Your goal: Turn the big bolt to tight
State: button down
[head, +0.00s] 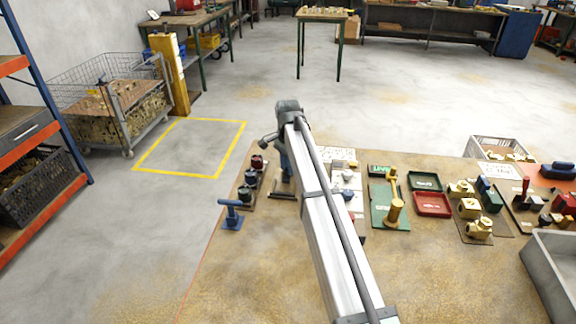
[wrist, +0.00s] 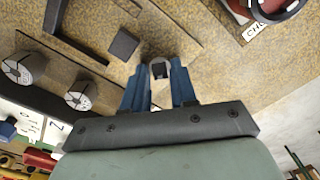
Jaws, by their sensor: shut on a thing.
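In the wrist view my gripper (wrist: 159,88) has its two blue fingers close together around a grey, rounded piece with a dark square middle (wrist: 160,70). This looks like the head of the big bolt, but the fingers hide most of it. A dark flat base (head: 283,194) shows below my gripper in the head view. There my arm hides most of the gripper and the held piece. I cannot tell how far the bolt is turned.
A blue T-shaped handle (head: 231,213) stands left of my arm on the brown table (head: 270,270). Several dark knobs stand behind it. A green plate with a brass lever (head: 394,207) and red tray (head: 432,204) lie to the right. The table's front middle is clear.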

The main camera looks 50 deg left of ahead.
jog(key=shift+m, duration=0.6)
jog(key=c, duration=0.9)
grip_release()
jog(key=shift+r, duration=0.1)
notch_tip(320, 180, up, 14)
jog(key=shift+f, duration=0.15)
